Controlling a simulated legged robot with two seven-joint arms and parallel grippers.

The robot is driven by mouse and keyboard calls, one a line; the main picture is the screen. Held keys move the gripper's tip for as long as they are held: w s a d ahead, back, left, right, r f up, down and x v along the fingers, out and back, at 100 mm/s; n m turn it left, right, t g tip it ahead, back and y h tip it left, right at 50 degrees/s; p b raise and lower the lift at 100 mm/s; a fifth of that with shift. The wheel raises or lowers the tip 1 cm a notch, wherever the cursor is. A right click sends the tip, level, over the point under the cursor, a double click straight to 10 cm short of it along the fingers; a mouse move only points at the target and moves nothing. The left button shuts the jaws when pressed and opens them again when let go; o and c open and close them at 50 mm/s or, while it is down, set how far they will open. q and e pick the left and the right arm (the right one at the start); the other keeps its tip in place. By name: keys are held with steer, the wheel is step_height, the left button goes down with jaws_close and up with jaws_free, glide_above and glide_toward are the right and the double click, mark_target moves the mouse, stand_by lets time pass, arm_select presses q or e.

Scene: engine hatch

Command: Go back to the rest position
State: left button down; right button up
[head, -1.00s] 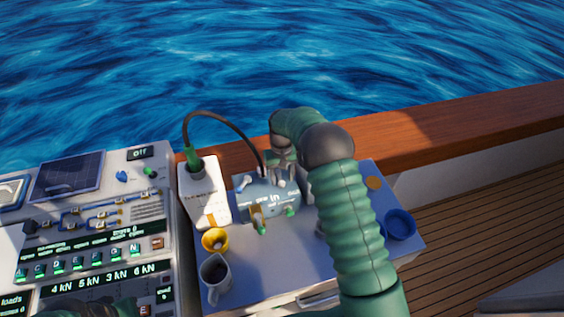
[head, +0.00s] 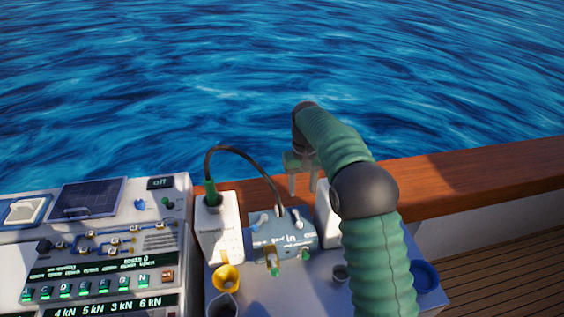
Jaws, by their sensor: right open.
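My right arm comes up from the bottom right, its green sleeve bending at a dark joint. My right gripper (head: 302,187) is open and points down, with nothing seen between its fingers. It shows in front of the wooden rail, above the blue-grey block (head: 283,238), and looks clear of it. My left gripper is not in view.
A white box (head: 218,232) with a green plug (head: 211,193) and black cable (head: 246,153) stands left of the block. A yellow cup (head: 228,278), a pitcher (head: 221,305) and a blue dish (head: 425,276) are nearby. A control panel (head: 100,250) fills the left. The wooden rail (head: 440,176) runs behind.

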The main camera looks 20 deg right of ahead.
steer(key=s+a+f+n+t, duration=0.1)
steer(key=s+a, duration=0.3)
steer(key=s, duration=0.4)
steer(key=s+a+f+n, duration=0.1)
steer(key=s+a+f, duration=0.2)
steer(key=s+a, duration=0.2)
steer(key=s+a+f+n+t, duration=0.1)
steer(key=s+a, duration=0.3)
steer(key=s, duration=0.6)
steer(key=shift+s+a+f+t, duration=0.15)
steer(key=shift+s+f+t, duration=0.2)
steer(key=shift+f, duration=0.45)
steer(key=shift+a, duration=0.1)
